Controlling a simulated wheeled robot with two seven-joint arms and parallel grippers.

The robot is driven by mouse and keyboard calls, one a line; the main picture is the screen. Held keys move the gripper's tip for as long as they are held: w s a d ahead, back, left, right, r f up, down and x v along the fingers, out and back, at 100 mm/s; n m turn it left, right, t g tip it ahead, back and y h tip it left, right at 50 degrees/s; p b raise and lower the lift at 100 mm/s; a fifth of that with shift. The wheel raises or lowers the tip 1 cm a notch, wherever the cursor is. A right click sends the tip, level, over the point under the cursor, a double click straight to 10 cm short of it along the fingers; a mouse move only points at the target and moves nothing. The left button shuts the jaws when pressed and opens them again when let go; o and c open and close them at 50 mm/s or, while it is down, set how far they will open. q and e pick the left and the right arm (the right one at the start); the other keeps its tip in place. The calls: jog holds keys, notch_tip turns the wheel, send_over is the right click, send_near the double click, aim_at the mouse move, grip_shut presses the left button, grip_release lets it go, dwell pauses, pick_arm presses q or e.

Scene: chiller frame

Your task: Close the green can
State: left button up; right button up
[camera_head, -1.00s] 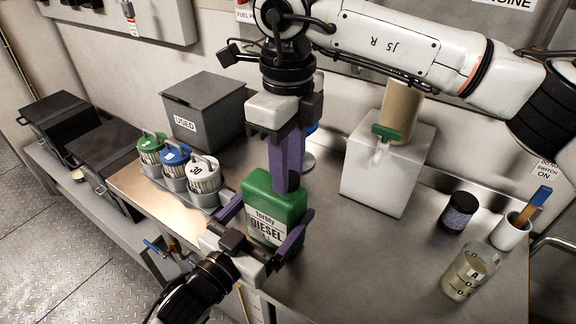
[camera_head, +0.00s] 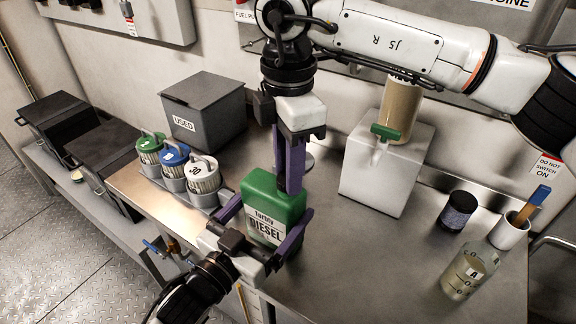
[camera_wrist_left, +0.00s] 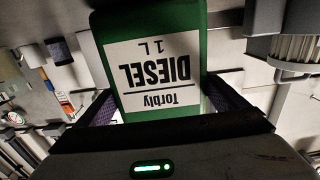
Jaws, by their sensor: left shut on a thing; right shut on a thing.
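The green can (camera_head: 270,206) has a white label reading Torbly DIESEL and stands on the metal bench. In the left wrist view the can (camera_wrist_left: 195,20) appears upside down between the jaws. My left gripper (camera_head: 272,222) is shut around the can's sides, with one purple finger on each side. My right gripper (camera_head: 292,190) comes down from above, its purple fingers pointing down at the can's top. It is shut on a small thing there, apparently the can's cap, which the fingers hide. I cannot tell how the cap sits on the opening.
Several lidded filter canisters (camera_head: 203,176) stand in a tray to the left, before a grey USED box (camera_head: 205,112). A white block with a tan cylinder (camera_head: 401,110) stands behind right. A dark jar (camera_head: 458,210), white cup (camera_head: 508,232) and beaker (camera_head: 470,271) stand on the right.

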jog(key=m, duration=0.5)
jog(key=shift+m, duration=0.4)
jog(key=o, duration=1)
jog(key=shift+s+r, duration=0.1)
jog(key=shift+r, duration=2.15)
jog(key=shift+c, duration=0.4)
